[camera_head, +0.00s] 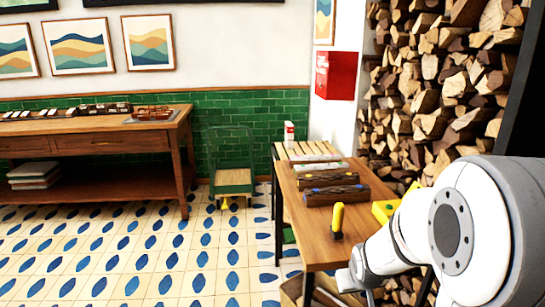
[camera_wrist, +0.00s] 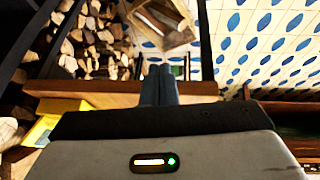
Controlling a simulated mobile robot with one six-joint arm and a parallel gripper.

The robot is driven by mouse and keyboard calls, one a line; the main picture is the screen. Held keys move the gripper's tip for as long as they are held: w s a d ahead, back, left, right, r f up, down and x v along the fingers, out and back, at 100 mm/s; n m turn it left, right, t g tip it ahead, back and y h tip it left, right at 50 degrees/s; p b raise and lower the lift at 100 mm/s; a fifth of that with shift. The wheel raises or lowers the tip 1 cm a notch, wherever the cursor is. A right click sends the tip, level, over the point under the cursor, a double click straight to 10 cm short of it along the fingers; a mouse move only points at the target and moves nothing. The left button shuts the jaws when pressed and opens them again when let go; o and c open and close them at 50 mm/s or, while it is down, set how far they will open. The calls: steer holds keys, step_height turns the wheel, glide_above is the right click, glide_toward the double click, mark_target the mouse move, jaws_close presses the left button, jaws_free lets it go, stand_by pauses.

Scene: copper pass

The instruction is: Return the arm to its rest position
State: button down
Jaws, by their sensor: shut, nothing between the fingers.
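My arm reaches in from the right edge in the head view, bent low beside the front of the wooden table (camera_head: 315,236). The end of the arm, with my gripper (camera_head: 347,281), is small and partly hidden there, near the table's front edge. In the wrist view my gripper (camera_wrist: 159,72) shows its two dark fingers together, with nothing between them. The table edge (camera_wrist: 110,88) crosses the wrist view behind the fingers.
A yellow-handled tool (camera_head: 338,220) stands on the table near its front, close to my arm. Dark wooden blocks (camera_head: 336,195) and a yellow object (camera_head: 385,211) are also there. Stacked firewood (camera_head: 440,80) fills the right. The tiled floor (camera_head: 150,255) at left is clear.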

steer(key=s+a+r+g+p, duration=0.1)
steer(key=s+a+r+p, duration=0.2)
steer(key=s+r, duration=0.6)
steer(key=s+a+r+m+g+y+p, duration=0.1)
steer(key=s+r+p, duration=0.4)
steer(key=s+r, duration=0.5)
steer(key=shift+s+a+r+g, duration=0.15)
steer(key=shift+a+r+g, duration=0.1)
steer(key=shift+a+g, duration=0.5)
steer(key=shift+a, duration=0.15)
